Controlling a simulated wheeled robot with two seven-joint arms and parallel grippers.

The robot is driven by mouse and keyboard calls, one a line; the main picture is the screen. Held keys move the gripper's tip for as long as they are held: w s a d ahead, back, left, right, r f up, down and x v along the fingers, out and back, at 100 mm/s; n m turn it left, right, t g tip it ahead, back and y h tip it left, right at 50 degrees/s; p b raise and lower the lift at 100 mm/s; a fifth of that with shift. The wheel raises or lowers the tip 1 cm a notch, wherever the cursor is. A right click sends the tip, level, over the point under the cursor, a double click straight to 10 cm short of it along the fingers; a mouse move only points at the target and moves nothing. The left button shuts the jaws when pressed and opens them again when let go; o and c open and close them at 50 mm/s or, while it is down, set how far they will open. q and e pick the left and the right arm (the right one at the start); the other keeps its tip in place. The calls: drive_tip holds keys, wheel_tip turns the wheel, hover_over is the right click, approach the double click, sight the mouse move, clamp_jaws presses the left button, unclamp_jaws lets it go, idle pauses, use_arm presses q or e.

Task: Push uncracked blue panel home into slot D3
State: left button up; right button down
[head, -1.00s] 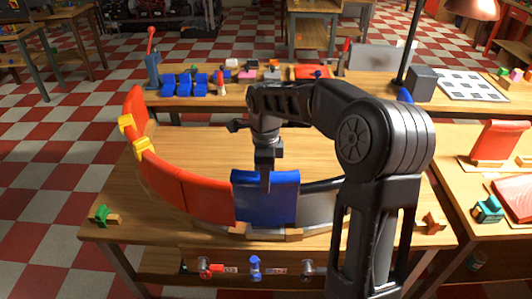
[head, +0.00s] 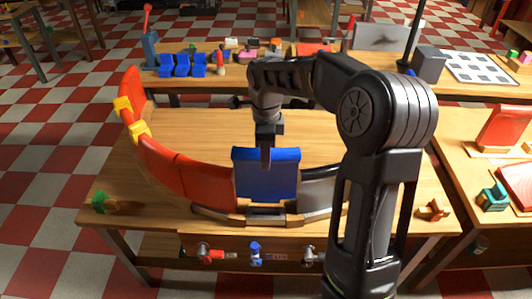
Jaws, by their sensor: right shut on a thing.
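The blue panel (head: 267,182) stands upright in the curved ring at the front of the table, between a red panel (head: 207,178) on its left and a grey panel (head: 318,190) on its right. My right gripper (head: 266,158) is shut on its top edge from above. Below the panel's lower edge, a dark gap shows above the pale base rail (head: 265,220); the panel appears slightly raised over it. No crack shows on its visible face. I cannot read a D3 label. My left gripper is not in view.
Yellow clamps (head: 139,130) sit on the red ring panels at left. My right arm hides the ring's right side. A green clamp (head: 103,202) and an orange block (head: 433,209) lie near the table's front corners. The table inside the ring is clear.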

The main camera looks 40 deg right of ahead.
sight(266, 176)
drive_tip(key=shift+f+b, duration=1.45)
drive_tip(key=shift+f, duration=0.95)
drive_tip(key=shift+f, duration=0.1)
drive_tip(key=shift+f+b, duration=1.4)
drive_tip(key=shift+f, duration=0.6)
drive_tip(key=c, duration=0.7)
unclamp_jaws()
